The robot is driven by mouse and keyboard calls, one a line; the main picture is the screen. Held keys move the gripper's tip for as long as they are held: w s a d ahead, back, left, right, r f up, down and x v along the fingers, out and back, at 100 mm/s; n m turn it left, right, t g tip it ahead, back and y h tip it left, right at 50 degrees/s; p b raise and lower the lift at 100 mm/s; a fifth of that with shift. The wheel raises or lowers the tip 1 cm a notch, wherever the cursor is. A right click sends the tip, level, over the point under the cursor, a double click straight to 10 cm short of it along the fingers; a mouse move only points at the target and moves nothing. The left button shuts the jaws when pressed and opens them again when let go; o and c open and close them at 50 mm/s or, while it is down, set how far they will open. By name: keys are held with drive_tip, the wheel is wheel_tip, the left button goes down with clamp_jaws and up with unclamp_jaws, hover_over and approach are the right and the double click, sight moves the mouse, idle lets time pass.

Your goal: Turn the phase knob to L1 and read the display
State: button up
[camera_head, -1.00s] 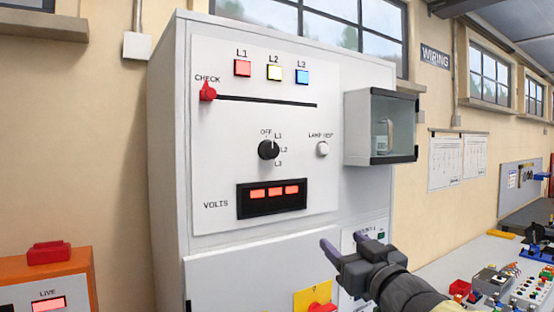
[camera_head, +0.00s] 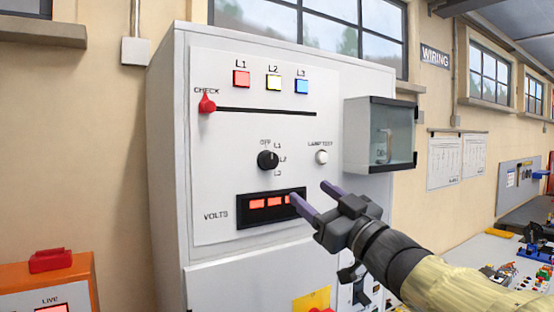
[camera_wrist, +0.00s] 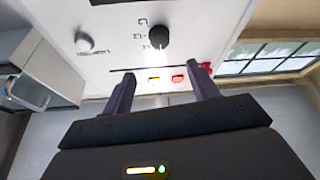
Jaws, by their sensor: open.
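The black round phase knob (camera_head: 267,159) sits on the white panel, with OFF, L1, L2 and L3 printed around it. Its exact pointing direction is too small to tell. In the wrist view the knob (camera_wrist: 159,37) shows beyond the gap between my fingers. The VOLTS display (camera_head: 271,207) is a black window with red lit segments; its digits are not legible. My gripper (camera_head: 313,194) is open and empty. It is in front of the panel, below and right of the knob, and its left finger overlaps the display's right end. In the wrist view my gripper (camera_wrist: 160,87) shows both fingers apart.
The LAMP TEST button (camera_head: 321,157) is right of the knob. A glass-fronted box (camera_head: 380,134) juts out at the panel's right. An orange unit (camera_head: 48,285) stands at lower left.

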sight(272, 162)
drive_tip(key=p+x, duration=0.6)
drive_tip(key=x, duration=0.7)
drive_tip(key=shift+w+a+r, duration=0.1)
drive_tip(key=shift+w, duration=0.1)
drive_tip(key=c, duration=1)
drive_tip(key=shift+m+h, duration=0.3)
drive_tip(key=shift+m, duration=0.4)
drive_tip(key=m+t+h+b, duration=0.1)
drive_tip(key=m, duration=0.1)
drive_tip(key=m+t+h+b, duration=0.1)
drive_tip(key=m, duration=0.2)
drive_tip(key=shift+s+a+b, duration=0.1)
drive_tip(key=shift+s+b, duration=0.05)
drive_tip(key=shift+b, duration=0.15)
drive_tip(key=shift+a+m+t+h+b, duration=0.1)
drive_tip(key=shift+m+t+h+b, duration=0.15)
drive_tip(key=shift+m+h+b, duration=0.95)
drive_tip(key=shift+m+t+h+p, duration=0.1)
drive_tip(key=shift+m+t+h, duration=0.35)
drive_tip(key=shift+m, duration=1.65)
drive_tip(key=shift+g, duration=0.3)
